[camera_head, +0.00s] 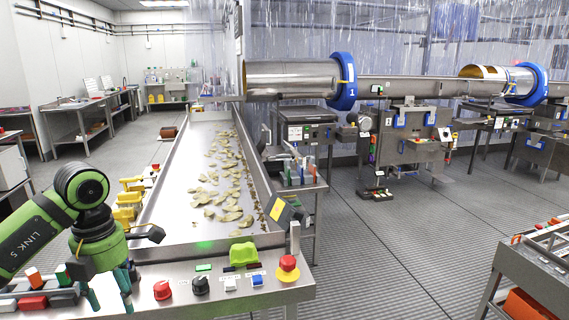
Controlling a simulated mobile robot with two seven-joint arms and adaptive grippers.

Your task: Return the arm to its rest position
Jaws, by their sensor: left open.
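My green left arm (38,232) reaches in from the left edge, bent at a wrist joint above the front control panel. My left gripper (108,284) hangs below the wrist over the left part of the panel. Its fingers are apart, partly hidden by the arm and blended with the coloured items there, and I see nothing held between them. My right arm and gripper are not in view.
The steel panel (200,303) carries a red knob (162,290), a black knob (200,285) and a red emergency button (288,268). Behind it a long conveyor tray (178,190) holds scattered chips (222,185). Seasoning drums (292,78) stand beyond.

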